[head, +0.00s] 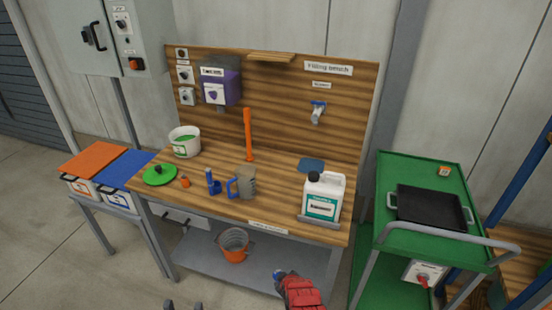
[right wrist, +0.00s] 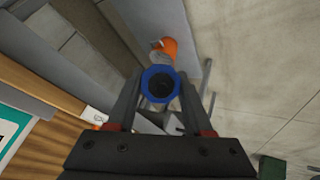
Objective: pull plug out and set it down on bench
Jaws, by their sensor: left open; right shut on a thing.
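My right gripper (right wrist: 160,90) is shut on a blue round piece, which I take to be the plug (right wrist: 148,76). Its end is a blue ring with a dark centre. In the head view the blue piece (head: 279,274) shows small at the tip of my red right gripper, in front of the bench and clear of its top. The wooden bench top (head: 280,180) stands behind. My left gripper (head: 184,305) is open and empty at the bottom edge, with only its fingertips showing.
On the bench are a white bucket (head: 184,142), green lid (head: 160,174), grey jug (head: 246,182), blue fitting (head: 213,183), orange upright bar (head: 248,135), blue pad (head: 311,165) and white canister (head: 323,197). An orange-based bucket (head: 233,246) stands on the lower shelf. A green cart (head: 400,170) stands right.

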